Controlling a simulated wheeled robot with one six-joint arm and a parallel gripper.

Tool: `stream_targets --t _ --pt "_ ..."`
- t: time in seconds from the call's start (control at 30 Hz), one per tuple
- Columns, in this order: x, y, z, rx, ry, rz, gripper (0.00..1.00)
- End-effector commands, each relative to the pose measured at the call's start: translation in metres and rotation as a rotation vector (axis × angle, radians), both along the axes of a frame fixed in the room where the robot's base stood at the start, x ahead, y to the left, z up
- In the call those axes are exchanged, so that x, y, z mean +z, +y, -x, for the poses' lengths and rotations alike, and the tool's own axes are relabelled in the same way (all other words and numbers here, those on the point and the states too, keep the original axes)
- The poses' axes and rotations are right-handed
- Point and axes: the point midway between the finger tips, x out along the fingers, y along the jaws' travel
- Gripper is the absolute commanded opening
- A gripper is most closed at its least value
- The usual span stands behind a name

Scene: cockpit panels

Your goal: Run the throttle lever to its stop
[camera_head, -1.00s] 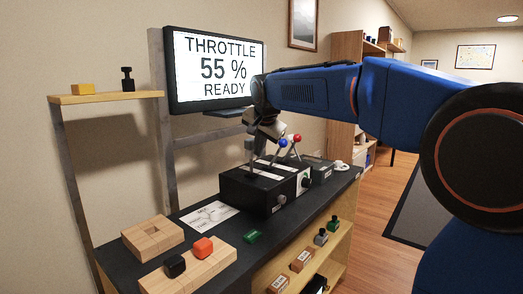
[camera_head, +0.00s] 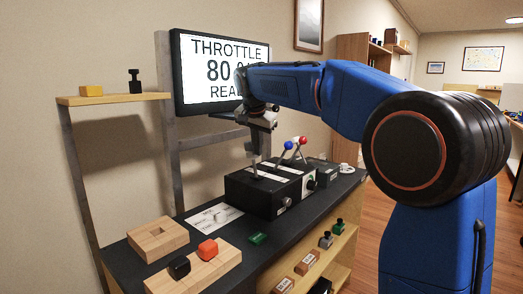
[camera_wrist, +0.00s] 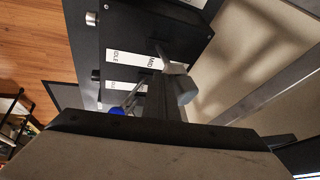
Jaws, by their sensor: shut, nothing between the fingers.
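The black control box (camera_head: 240,192) stands on the dark counter. A grey lever (camera_head: 255,168) rises from its left slot; my gripper (camera_head: 254,150) is right at its top, shut and empty. The wrist view shows a grey knob (camera_wrist: 184,88) beside my dark shut fingers (camera_wrist: 160,92); whether they touch is unclear. Labels (camera_wrist: 125,55) on the box read IDLE and MID; the far end of the scale is hidden.
Wooden blocks (camera_head: 158,238), black and orange pieces and a green block (camera_head: 257,238) lie at the front left. A shelf (camera_head: 110,99) is at the left wall.

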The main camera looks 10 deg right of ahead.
Motion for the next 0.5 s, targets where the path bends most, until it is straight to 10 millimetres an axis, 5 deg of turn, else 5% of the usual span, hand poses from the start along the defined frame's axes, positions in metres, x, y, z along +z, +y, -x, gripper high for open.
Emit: stream_targets --t 0.5 --pt "0.0 0.017 -0.024 0.0 0.182 0.133 0.0"
